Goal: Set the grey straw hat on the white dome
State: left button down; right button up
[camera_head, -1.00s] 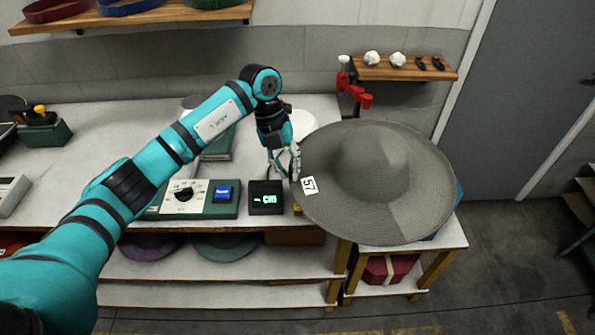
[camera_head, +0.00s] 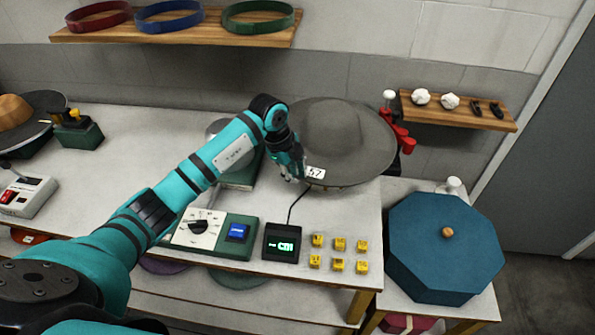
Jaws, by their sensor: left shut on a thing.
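The grey straw hat (camera_head: 345,140) has a wide brim and a white number tag (camera_head: 315,172) at its near left edge. My left gripper (camera_head: 300,172) is shut on the brim beside the tag. The hat is held crown up over the back of the white table, left of the red clamp. No white dome shows now; the hat covers the part of the table where a white rounded shape stood before. I cannot tell whether the hat touches anything beneath it. My right gripper is not in view.
A control box (camera_head: 215,232) and a small display (camera_head: 282,242) stand at the table's front, with several yellow blocks (camera_head: 340,244) to their right. A blue octagonal box (camera_head: 445,248) is at the right. A red lever clamp (camera_head: 402,138) stands close to the brim's right edge.

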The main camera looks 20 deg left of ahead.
aim_at(298, 212)
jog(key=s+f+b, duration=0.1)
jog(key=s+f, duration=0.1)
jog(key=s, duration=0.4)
pick_arm(q)
notch_tip(298, 212, down, 5)
jog(key=b, duration=0.2)
jog(key=shift+r+b, duration=0.15)
jog(key=shift+b, duration=0.15)
notch_tip(298, 212, down, 4)
jog(key=b, duration=0.3)
jog(key=shift+s+f, duration=0.1)
jog(key=shift+f, duration=0.15)
jog(key=shift+f+b, duration=1.2)
jog(key=shift+f, duration=0.7)
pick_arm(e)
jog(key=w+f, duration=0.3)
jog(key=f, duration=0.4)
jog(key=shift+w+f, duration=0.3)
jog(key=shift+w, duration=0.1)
pick_arm(q)
jog(key=shift+f+b, duration=0.55)
jog(key=shift+f, duration=0.2)
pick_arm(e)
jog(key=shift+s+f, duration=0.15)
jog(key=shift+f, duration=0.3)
